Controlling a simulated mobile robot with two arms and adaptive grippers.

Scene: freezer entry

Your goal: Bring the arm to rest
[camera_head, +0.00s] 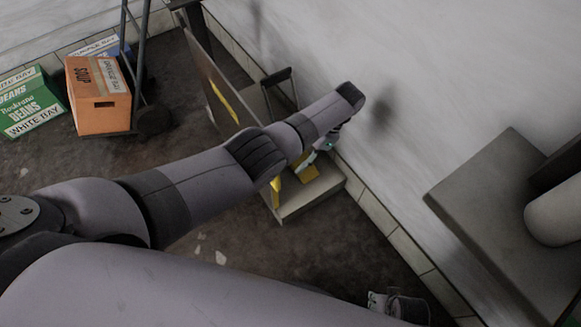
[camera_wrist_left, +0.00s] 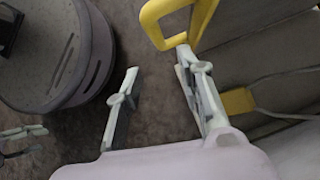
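My left arm (camera_head: 195,190) comes in from the left and reaches toward the wall. Its wrist bends down, so my left gripper (camera_head: 322,145) is partly hidden below it. In the left wrist view my left gripper (camera_wrist_left: 158,62) is open with nothing between its fingers. Its right finger is very close to a yellow handle (camera_wrist_left: 155,25); I cannot tell whether they touch. My right gripper (camera_head: 378,301) is low in the head view. Its two pale fingers also show apart at the lower left of the left wrist view (camera_wrist_left: 20,143).
A grey platform (camera_head: 325,188) with yellow parts stands by the wall below my left gripper. A hand truck (camera_head: 141,60), an orange soup box (camera_head: 90,110) and a green beans box (camera_head: 28,100) are at the upper left. A grey block (camera_head: 480,190) is at the right.

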